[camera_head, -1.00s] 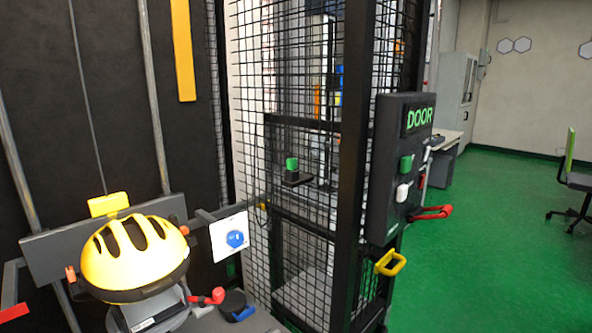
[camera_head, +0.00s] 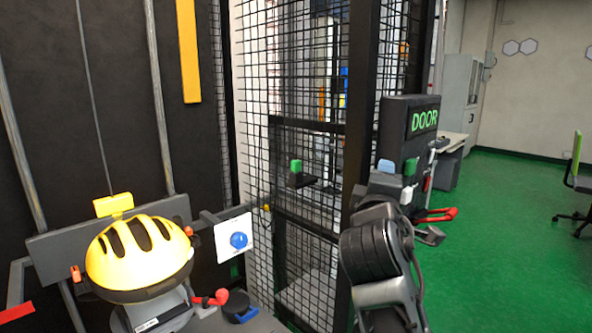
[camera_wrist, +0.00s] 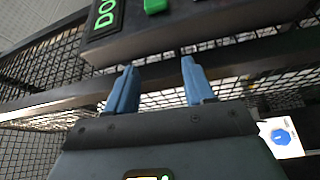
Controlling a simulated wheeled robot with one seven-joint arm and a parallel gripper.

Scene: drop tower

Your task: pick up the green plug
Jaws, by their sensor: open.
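A green plug (camera_head: 410,166) is on the face of the black DOOR box (camera_head: 407,112). In the wrist view the green piece (camera_wrist: 155,5) is at the top edge, beyond the fingertips and partly cut off. A second green block (camera_head: 295,165) sits on a small black bracket behind the mesh; I cannot tell which one the task means. My gripper (camera_wrist: 160,80) is open and empty, its blue fingers apart and short of the DOOR box. In the head view my arm hides the lower part of the box.
A yellow helmet (camera_head: 140,254) rests on a stand at the left. A white card with a blue knob (camera_head: 238,240) stands beside the mesh cage (camera_head: 300,95). A red handle (camera_head: 436,215) juts out right of the box.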

